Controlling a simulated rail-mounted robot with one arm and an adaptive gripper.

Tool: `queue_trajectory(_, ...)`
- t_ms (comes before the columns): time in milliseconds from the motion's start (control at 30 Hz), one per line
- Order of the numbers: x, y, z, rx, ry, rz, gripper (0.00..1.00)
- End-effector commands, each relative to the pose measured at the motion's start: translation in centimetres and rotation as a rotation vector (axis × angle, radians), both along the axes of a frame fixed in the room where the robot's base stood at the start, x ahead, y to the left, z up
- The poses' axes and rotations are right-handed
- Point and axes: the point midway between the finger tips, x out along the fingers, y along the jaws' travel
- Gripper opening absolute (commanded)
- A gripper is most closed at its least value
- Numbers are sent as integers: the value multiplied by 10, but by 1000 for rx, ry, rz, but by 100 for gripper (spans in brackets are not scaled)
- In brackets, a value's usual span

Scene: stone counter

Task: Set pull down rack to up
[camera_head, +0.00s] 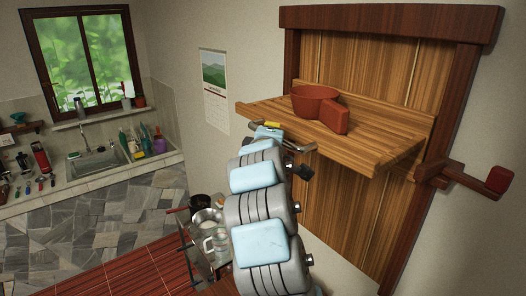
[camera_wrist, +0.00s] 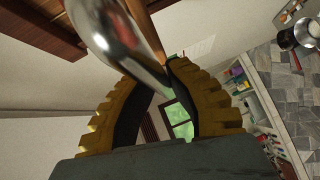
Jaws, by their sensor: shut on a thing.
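The pull-down rack is a wooden shelf (camera_head: 370,135) that stands out level from a wooden back panel in a dark red frame. A metal bar handle (camera_head: 301,149) runs along its front left edge. My gripper (camera_head: 272,125) is at this handle, mostly hidden behind my arm, with a bit of yellow finger showing. In the wrist view, the yellow ribbed fingers of my gripper (camera_wrist: 168,68) curve together at the shiny metal handle (camera_wrist: 108,40). They are shut on it, though the exact contact is partly hidden.
A red pot (camera_head: 312,102) with a thick handle sits on the shelf. A dark red peg (camera_head: 480,182) sticks out right of the frame. Glassware (camera_head: 213,238) stands low behind my arm. A sink counter (camera_head: 95,165) is far left, with open floor before it.

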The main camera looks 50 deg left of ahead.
Motion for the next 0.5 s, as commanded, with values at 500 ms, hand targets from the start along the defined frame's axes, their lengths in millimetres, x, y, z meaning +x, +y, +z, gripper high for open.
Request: queue_trajectory(500,8,-10,17,1,-1,-17,0)
